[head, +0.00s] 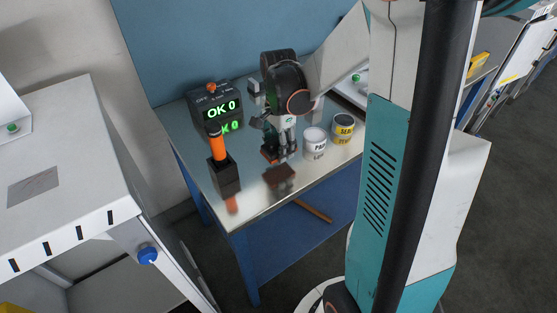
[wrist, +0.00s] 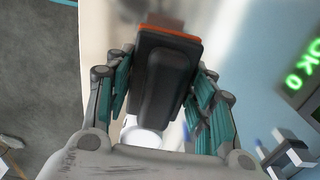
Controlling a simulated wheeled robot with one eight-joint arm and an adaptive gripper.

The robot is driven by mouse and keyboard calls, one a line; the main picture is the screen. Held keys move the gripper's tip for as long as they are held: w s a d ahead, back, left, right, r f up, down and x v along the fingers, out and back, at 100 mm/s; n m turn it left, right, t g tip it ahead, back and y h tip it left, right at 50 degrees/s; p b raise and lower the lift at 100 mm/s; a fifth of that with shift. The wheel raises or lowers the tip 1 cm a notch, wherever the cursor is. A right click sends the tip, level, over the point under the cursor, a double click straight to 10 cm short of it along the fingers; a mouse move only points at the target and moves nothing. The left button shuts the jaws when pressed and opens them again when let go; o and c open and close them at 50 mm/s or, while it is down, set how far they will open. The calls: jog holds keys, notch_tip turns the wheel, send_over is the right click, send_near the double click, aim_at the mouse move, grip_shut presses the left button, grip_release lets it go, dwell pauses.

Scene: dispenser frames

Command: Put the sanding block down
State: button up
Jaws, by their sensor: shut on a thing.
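The sanding block, dark with an orange-red layer at its edge, is between the fingers of my gripper (head: 279,147). In the wrist view the block (wrist: 165,78) fills the space between the teal-lined fingers of my gripper (wrist: 163,85), which are shut on it. In the head view the block (head: 269,156) hangs low over the shiny metal table (head: 258,205). A brown patch that looks like its reflection lies below it with a small gap, so the block appears to be just above the surface. Its underside is hidden.
An orange-handled tool (head: 217,147) stands in a dark holder (head: 225,177) left of my gripper. A display (head: 216,112) reading "OK 0" is behind it. A white can (head: 315,142) and a yellow-labelled can (head: 344,128) stand close on the right. The table's front is clear.

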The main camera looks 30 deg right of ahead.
aim_at(279, 164)
jog(key=shift+f+b, duration=0.85)
jog(key=shift+f, duration=1.55)
jog(key=shift+r, duration=0.1)
jog(key=shift+s+f+b, duration=0.25)
jog(key=shift+f+b, duration=0.15)
jog(key=shift+f, duration=0.1)
jog(key=o, duration=1.1)
jog(key=shift+w+f, duration=0.1)
jog(key=shift+w, duration=0.1)
notch_tip(279, 164, up, 13)
jog(key=p, duration=0.5)
